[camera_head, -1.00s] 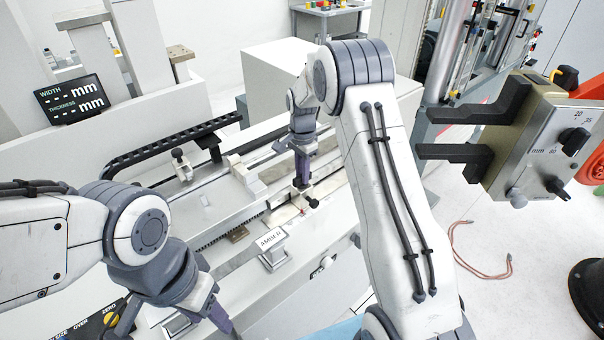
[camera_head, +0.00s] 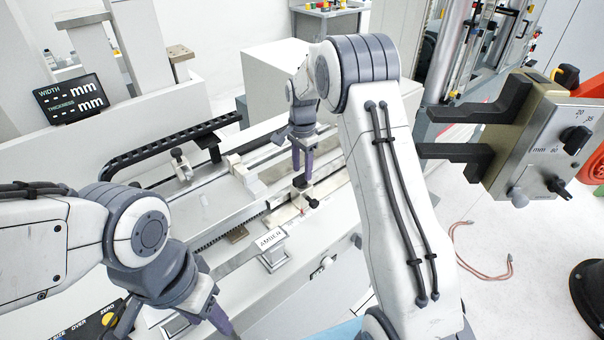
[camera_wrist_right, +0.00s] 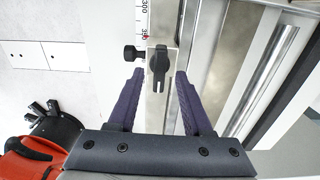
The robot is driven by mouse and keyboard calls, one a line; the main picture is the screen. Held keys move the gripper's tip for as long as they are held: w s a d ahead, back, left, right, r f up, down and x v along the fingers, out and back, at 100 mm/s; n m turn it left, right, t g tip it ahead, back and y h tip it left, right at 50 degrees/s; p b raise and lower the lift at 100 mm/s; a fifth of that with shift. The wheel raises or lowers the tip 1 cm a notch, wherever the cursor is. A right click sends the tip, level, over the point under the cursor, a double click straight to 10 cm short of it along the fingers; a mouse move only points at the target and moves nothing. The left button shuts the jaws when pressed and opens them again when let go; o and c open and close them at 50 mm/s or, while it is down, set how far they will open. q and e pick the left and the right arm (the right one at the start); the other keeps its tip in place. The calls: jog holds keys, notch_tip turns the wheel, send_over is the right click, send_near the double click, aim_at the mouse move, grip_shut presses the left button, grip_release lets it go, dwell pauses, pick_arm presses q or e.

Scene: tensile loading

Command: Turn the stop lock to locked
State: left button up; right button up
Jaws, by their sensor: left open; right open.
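The stop lock is a small black lever (camera_wrist_right: 158,64) on a metal stop block in the right wrist view, with its slotted end toward my gripper. A black side knob (camera_wrist_right: 133,53) sticks out to its left. My right gripper (camera_wrist_right: 158,78) is open, with one finger on each side of the lever and a gap on both sides. In the head view my right gripper (camera_head: 302,170) points down just above the stop, and the side knob (camera_head: 312,202) shows below it. My left gripper (camera_head: 232,336) is at the bottom edge, partly cut off.
A ruler scale (camera_wrist_right: 143,18) runs beside the stop. A metal rail (camera_wrist_right: 262,60) lies to the right in the wrist view. A display (camera_head: 71,98) is at the left. A control box with black jaws (camera_head: 545,140) is at the right.

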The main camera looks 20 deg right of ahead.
aim_at(302, 175)
notch_tip(302, 175, up, 9)
jog(key=b, duration=0.2)
jog(key=shift+f, duration=0.2)
jog(key=s+a+n+b, duration=0.2)
jog(key=s+a+n, duration=0.7)
jog(key=s+a, duration=0.5)
jog(key=s+a+f+n+b, duration=0.1)
jog(key=s+a+f+n, duration=0.1)
jog(key=s+n, duration=0.4)
jog(key=s+a+f+n+y+b, duration=0.1)
jog(key=s+n, duration=0.5)
jog(key=s, duration=1)
notch_tip(302, 175, down, 3)
jog(key=shift+s+a+r+n, duration=0.15)
jog(key=shift+s+a+n, duration=0.2)
jog(key=shift+a, duration=0.35)
